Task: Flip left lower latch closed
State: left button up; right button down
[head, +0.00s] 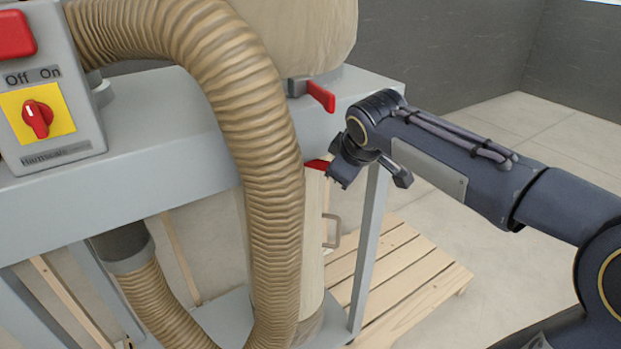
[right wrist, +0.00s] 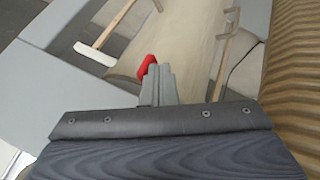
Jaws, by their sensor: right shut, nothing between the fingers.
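A red lower latch (head: 317,165) sticks out just under the grey frame beam, right of the ribbed hose. It also shows in the right wrist view (right wrist: 147,66), just beyond my fingertips. My right gripper (head: 338,174) is shut and empty, beside the lower latch at its right. In the right wrist view my shut fingers (right wrist: 160,84) overlap the latch's near end; I cannot tell if they touch it. A red upper latch (head: 321,96) juts out above the beam at the base of the upper bag. My left gripper is not in view.
A thick ribbed hose (head: 262,150) arches in front of the machine and hides part of the lower bag (head: 313,230). A switch box (head: 45,95) is at the left. A wooden pallet (head: 400,275) lies on the floor behind. Open floor is at the right.

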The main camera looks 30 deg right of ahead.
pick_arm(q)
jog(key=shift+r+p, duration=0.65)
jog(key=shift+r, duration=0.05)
pick_arm(e)
jog(key=w+d, duration=0.3)
jog(key=d, duration=0.2)
jog(key=shift+w, duration=0.45)
